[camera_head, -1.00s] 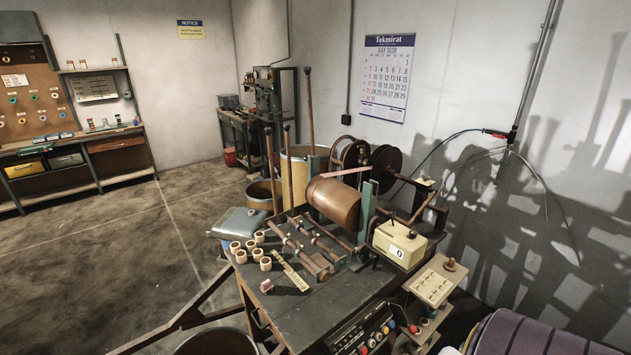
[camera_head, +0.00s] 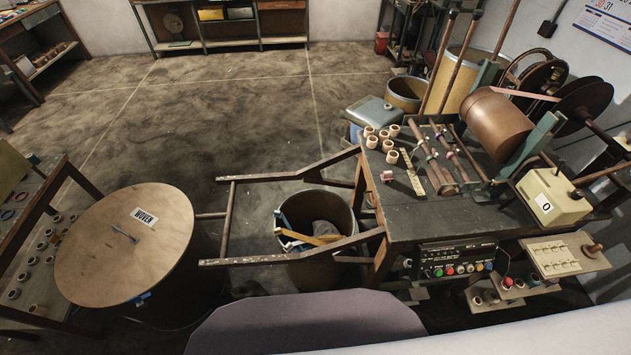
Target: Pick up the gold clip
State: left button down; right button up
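I cannot make out a gold clip for certain. A yellowish perforated strip (camera_head: 412,174) lies on the dark workbench (camera_head: 385,218), between the tape rolls and the brown rods. A cream board (camera_head: 565,255) at the bench's right front carries several small pale pieces, too small to identify. Neither of my grippers is in view.
Several tape rolls (camera_head: 387,137) and a pink piece (camera_head: 387,176) sit on the bench. A winding drum (camera_head: 499,122) and a counter box (camera_head: 550,196) stand right. An open bin (camera_head: 318,215), a wooden-topped drum (camera_head: 120,260) and a mauve rounded shape (camera_head: 310,322) are nearer. Floor beyond is clear.

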aim_at(278, 231)
jog(key=j+z, duration=0.2)
jog(key=z, duration=0.15)
jog(key=j+z, duration=0.2)
jog(key=z, duration=0.15)
jog(key=j+z, duration=0.2)
jog(key=z, duration=0.15)
